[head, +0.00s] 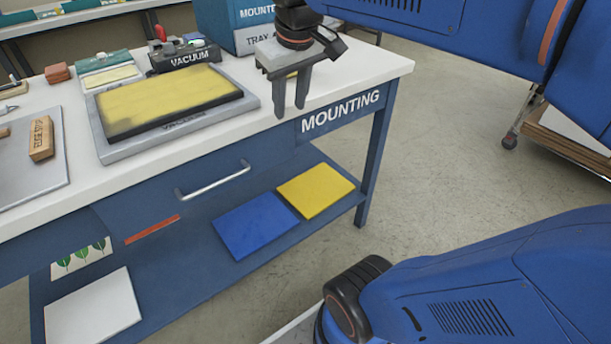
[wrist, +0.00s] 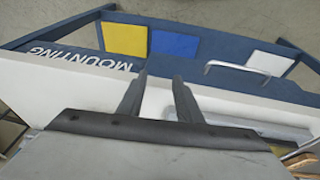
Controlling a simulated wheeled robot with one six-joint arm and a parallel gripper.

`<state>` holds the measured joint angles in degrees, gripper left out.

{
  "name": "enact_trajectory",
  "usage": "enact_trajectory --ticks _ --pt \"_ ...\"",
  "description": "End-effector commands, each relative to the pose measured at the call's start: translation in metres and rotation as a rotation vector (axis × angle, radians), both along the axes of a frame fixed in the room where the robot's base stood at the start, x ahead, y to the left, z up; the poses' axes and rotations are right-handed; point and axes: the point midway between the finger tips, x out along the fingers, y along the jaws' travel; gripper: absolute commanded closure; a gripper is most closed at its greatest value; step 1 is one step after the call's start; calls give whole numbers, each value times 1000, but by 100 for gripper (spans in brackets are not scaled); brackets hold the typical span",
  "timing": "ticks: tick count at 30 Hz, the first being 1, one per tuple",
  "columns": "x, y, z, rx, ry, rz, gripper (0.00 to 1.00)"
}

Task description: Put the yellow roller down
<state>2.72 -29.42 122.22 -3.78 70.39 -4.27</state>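My gripper (head: 290,112) hangs with its fingers pointing down over the right front part of the white worktop, by the MOUNTING label. No whole yellow roller shows. A small yellow patch (head: 292,74) shows by the upper part of the fingers in the head view. It is mostly hidden, and I cannot tell whether it is the roller.
On the white bench (head: 372,72) are a grey tray with a yellow pad (head: 170,97), a vacuum box (head: 185,57), a blue mounting tray box (head: 238,22) and an edge stop block (head: 41,138). Yellow (head: 316,190) and blue (head: 256,224) sheets lie on the lower shelf.

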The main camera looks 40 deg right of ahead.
Motion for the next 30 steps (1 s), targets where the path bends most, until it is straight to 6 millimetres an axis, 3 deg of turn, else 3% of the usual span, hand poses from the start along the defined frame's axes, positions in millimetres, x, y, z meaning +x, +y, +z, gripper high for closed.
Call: enact_trajectory --ticks 1,6,12,17,30 --pt "-17 5 -19 10 -16 0 68" --pt "-60 20 -78 47 -72 -5 68" --pt "-91 29 -126 78 -114 -15 68" --pt "-99 31 -140 87 -125 -18 68" --pt "-99 31 -140 88 -125 -19 68"
